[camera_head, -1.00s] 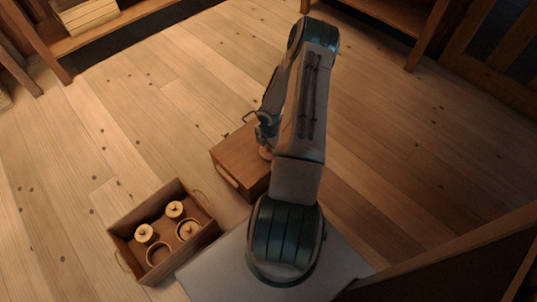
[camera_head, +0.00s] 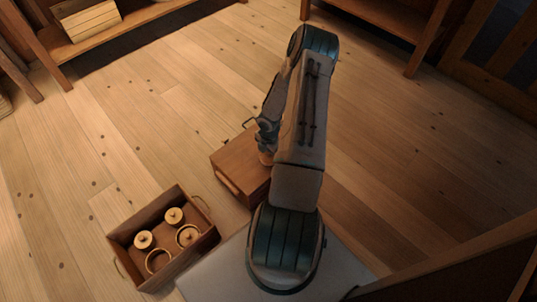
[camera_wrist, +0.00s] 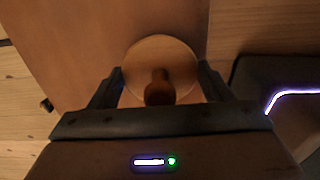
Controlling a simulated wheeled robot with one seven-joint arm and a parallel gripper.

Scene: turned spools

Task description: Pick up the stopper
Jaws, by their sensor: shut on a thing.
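The stopper (camera_wrist: 160,58) is a round, pale wooden disc with a darker knob standing up from its middle. In the wrist view it lies between the two fingers of my gripper (camera_wrist: 160,86), which is shut on it. The stopper is over the top of a brown wooden box (camera_wrist: 75,50). I cannot tell whether it touches the box top. In the head view the stopper (camera_head: 266,158) shows only in part below my gripper (camera_head: 267,150), at the box's right side; my arm hides the rest.
An open wooden crate (camera_head: 205,241) with handles stands left of the box and holds several round wooden pieces, some with knobs and some ring-like. Plank floor (camera_head: 140,130) lies clear beyond. A shelf (camera_head: 120,27) with a pale wooden block stands at the upper left.

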